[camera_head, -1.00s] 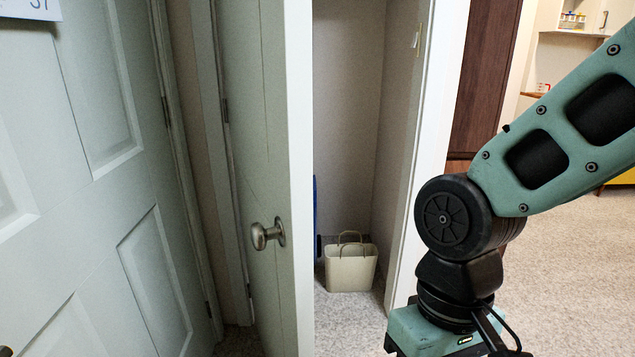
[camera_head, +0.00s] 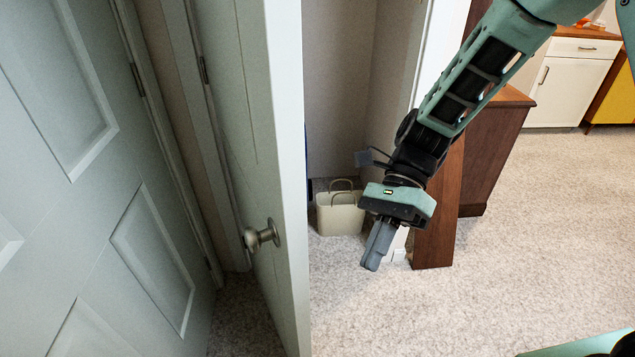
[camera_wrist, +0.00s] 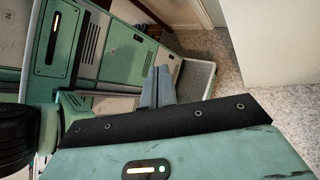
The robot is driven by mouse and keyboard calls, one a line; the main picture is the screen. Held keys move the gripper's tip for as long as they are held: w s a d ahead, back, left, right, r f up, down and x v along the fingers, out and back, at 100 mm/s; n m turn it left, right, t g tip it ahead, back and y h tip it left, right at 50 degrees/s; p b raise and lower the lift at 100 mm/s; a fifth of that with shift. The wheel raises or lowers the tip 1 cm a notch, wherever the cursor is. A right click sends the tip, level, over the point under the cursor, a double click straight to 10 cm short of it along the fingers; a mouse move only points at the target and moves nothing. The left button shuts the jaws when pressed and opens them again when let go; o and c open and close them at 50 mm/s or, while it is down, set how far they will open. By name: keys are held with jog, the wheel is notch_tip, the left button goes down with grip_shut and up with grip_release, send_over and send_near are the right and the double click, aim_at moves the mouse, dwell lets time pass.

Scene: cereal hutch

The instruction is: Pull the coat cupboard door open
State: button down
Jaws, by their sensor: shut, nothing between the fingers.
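The coat cupboard door (camera_head: 268,130) is a pale grey-green door standing open, seen nearly edge-on left of the cupboard opening. Its round metal knob (camera_head: 262,236) is on the face turned to the left. My gripper (camera_head: 371,262) is to the right of the door, in front of the opening, pointing down. It is shut and empty, and apart from the door and knob. The shut fingers also show in the wrist view (camera_wrist: 157,88), where no knob is seen.
A cream bag with handles (camera_head: 340,212) stands on the cupboard floor. Another panelled door (camera_head: 70,200) is close on the left. A brown wooden cabinet (camera_head: 490,150) is at the right, with a white cabinet (camera_head: 568,85) behind.

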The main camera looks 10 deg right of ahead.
jog(key=w+d+r+m+t+y+p, duration=0.1)
jog(key=w+d+m+y+p, duration=0.2)
jog(key=w+m+y+p, duration=0.45)
jog(key=w+d+r+m+t+y+p, duration=0.2)
jog(key=w+m+y, duration=0.15)
jog(key=m, duration=0.65)
jog(key=p+x, duration=0.4)
jog(key=x, duration=0.9)
jog(key=shift+s+a+f+h, duration=0.2)
jog(key=shift+s+f+h, duration=0.15)
jog(key=shift+f, duration=0.2)
jog(key=w+b+x, duration=0.1)
jog(key=b+x, duration=0.1)
jog(key=x, duration=2.2)
jog(key=shift+w+a, duration=0.25)
jog(key=shift+a, duration=0.1)
jog(key=shift+d, duration=0.1)
